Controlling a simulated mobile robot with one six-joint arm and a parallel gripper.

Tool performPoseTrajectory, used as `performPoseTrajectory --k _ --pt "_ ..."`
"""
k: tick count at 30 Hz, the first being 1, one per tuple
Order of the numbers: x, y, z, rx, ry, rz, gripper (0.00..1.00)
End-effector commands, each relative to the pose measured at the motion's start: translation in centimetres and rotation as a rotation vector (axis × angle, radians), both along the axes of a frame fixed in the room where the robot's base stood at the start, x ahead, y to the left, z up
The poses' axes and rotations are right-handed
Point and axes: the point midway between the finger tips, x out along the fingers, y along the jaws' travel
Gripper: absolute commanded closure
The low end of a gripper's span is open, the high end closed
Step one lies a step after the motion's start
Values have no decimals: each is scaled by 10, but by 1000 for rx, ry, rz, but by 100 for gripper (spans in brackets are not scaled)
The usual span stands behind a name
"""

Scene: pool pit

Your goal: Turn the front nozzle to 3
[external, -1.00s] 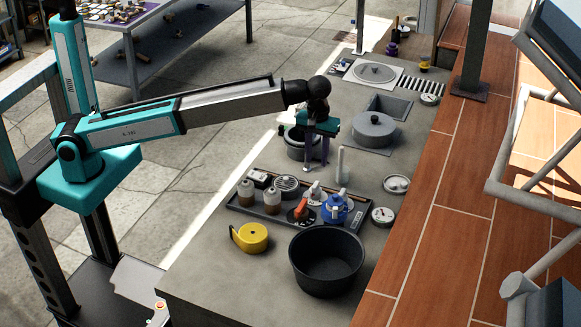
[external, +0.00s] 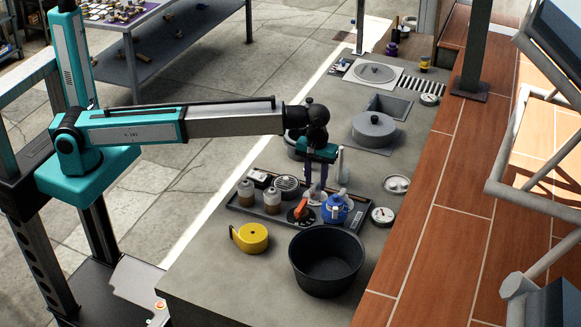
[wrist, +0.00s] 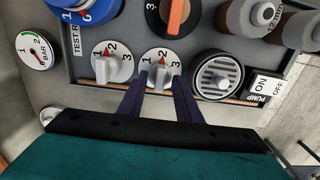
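Two white dials numbered 1, 2 and 3 with grey knobs sit on the panel in the wrist view: a left dial (wrist: 110,66) and a middle dial (wrist: 160,60). Each has a small red mark; the middle dial's is by the 2. No label saying which is the front nozzle can be read. My gripper (wrist: 157,76) has its two dark fingers on either side of the middle dial's knob, with a gap between them. I cannot tell whether they touch the knob. In the external view my gripper (external: 317,186) points down over the panel tray (external: 240,209).
A pressure gauge (wrist: 34,50) lies left.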

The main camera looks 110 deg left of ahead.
Motion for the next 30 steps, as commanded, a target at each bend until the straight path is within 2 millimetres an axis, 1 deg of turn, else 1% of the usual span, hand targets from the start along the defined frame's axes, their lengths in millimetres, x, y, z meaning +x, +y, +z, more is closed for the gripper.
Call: performPoseTrajectory --k 8,9,14,15,23,30 --pt "0 0 -1 0 0 0 69" --pt "0 0 -1 0 0 0 70" --pt "0 0 -1 0 0 0 97" --pt "0 0 -1 0 0 0 100" --pt "0 0 -1 0 0 -8 100" --pt "0 0 -2 0 1 -68 100"
